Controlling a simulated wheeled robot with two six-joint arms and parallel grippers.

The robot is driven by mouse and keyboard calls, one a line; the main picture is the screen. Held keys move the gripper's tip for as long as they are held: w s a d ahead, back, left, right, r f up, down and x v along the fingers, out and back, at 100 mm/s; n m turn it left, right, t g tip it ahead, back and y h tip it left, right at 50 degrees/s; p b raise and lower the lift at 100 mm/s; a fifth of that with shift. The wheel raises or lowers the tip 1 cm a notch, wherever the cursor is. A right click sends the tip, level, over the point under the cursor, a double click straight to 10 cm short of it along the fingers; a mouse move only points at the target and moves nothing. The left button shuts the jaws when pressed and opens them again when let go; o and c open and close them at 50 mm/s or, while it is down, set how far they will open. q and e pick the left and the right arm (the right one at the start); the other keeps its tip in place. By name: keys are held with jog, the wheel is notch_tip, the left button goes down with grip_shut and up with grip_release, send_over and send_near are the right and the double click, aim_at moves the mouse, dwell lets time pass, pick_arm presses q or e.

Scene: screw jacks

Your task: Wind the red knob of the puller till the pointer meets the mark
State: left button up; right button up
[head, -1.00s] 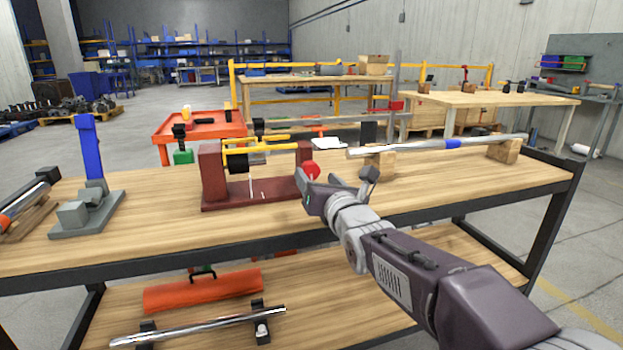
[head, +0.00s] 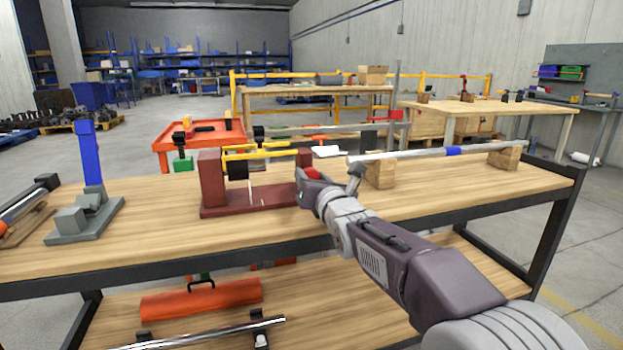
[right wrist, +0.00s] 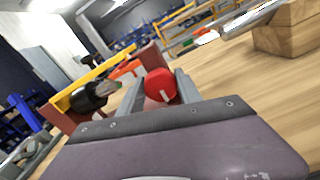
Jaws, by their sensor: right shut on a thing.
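The puller has a dark red frame (head: 212,180) on the near bench, with yellow bars (head: 262,153) and a black block (head: 237,170) between its end plates. Its red knob (head: 312,174) is at the right end, partly hidden by my right gripper (head: 325,182). The right wrist view shows the knob (right wrist: 160,85), with a pale stripe, between the two grey fingers, and my right gripper is shut on it. A thin white line shows on the frame's base below the bars; I cannot tell pointer from mark there. My left gripper is not in view.
A long metal shaft (head: 420,154) rests on wooden blocks (head: 380,170) right of the puller. A grey fixture with a blue post (head: 91,155) stands on the left. An orange tray table (head: 200,132) is behind. The bench front is clear.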

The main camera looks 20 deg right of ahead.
jog(key=shift+m, duration=0.4)
